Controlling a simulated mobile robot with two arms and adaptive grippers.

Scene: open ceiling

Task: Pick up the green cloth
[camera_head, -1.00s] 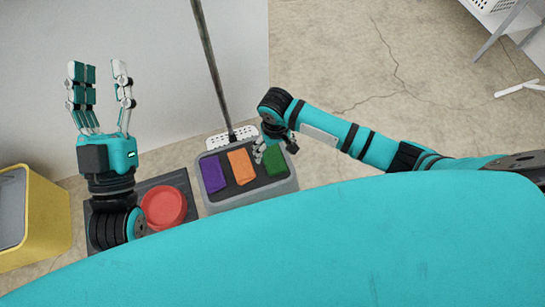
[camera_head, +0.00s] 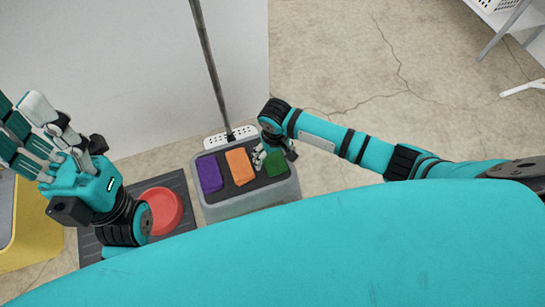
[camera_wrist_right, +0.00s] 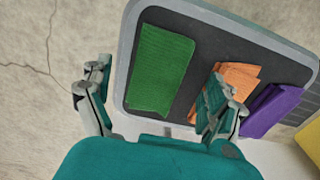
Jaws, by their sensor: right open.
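The green cloth (camera_head: 279,164) lies flat on the right part of a grey tray-topped bin (camera_head: 246,208), beside an orange cloth (camera_head: 239,166) and a purple cloth (camera_head: 210,174). My right gripper (camera_head: 261,158) is over the cloth's upper left, partly hiding it. In the right wrist view the green cloth (camera_wrist_right: 160,68) lies ahead, between the open fingers of my right gripper (camera_wrist_right: 152,98); they hold nothing. The orange cloth (camera_wrist_right: 238,78) is partly behind one finger. My left gripper (camera_head: 48,135) is raised at the left, fingers spread and empty.
A red round object (camera_head: 165,211) sits on a dark ribbed mat (camera_head: 92,243) left of the bin. A yellow container (camera_head: 38,225) stands at the far left. A pole with a white perforated base (camera_head: 231,137) stands behind the bin. Open floor lies to the right.

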